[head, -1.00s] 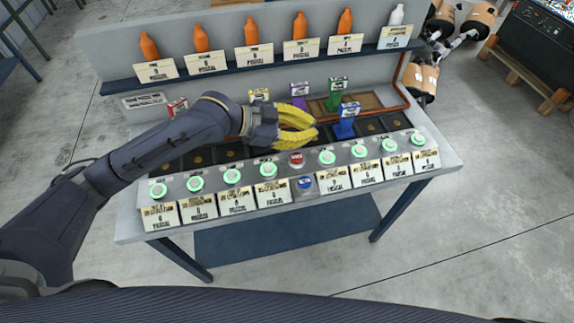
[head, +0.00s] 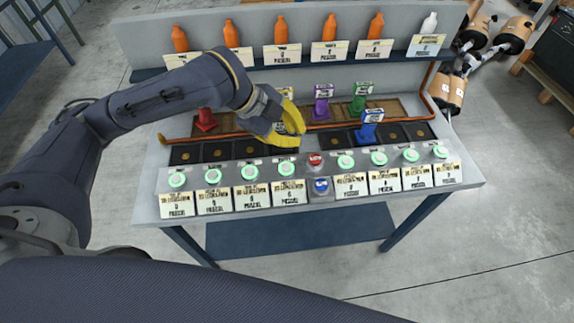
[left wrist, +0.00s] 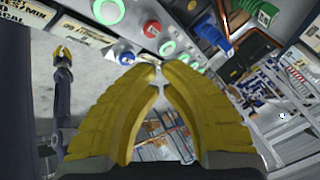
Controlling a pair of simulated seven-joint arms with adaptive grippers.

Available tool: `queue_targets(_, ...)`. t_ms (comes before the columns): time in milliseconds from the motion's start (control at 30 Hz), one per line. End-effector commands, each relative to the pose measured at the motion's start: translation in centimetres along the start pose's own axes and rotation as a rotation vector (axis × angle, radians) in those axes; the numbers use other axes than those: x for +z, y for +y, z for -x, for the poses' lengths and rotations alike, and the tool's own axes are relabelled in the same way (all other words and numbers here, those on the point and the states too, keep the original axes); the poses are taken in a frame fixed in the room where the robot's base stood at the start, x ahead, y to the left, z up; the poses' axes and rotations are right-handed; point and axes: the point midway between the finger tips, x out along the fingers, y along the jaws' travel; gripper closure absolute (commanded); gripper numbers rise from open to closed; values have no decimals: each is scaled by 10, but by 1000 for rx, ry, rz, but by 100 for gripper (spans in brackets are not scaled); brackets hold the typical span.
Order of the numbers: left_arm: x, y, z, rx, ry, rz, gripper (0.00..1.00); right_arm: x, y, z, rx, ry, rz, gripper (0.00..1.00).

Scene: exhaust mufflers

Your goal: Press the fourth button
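A row of green-lit round buttons runs along the console's front edge. The fourth green button from the left (head: 285,169) sits just left of a red button (head: 315,159). It also shows at the top of the left wrist view (left wrist: 108,10). My left gripper (head: 290,139) hangs above and behind this button, apart from it, yellow fingers pointing down. In the left wrist view its curved fingers meet at the tips (left wrist: 159,66), with nothing between them. My right gripper (left wrist: 62,51) is small at the left of the wrist view; its opening is too small to judge.
A blue button (head: 321,185) sits below the red one, with label cards along the front. Behind are red, purple (head: 322,103), green (head: 359,98) and blue (head: 369,127) tagged items. Orange bottles (head: 281,31) stand on the rear shelf. Free air lies above the buttons.

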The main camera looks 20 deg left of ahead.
Motion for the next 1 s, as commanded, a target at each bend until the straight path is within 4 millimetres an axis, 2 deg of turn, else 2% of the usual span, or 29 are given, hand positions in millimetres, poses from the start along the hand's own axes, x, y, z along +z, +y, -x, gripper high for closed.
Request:
queue_targets(367, 3, 4, -7, 2, 2, 4, 100, 0, 0, 0, 0, 0, 0, 100)
queue_targets(1000, 32, 32, -60, 2, 1, 4, 100, 0, 0, 0, 0, 0, 0, 100)
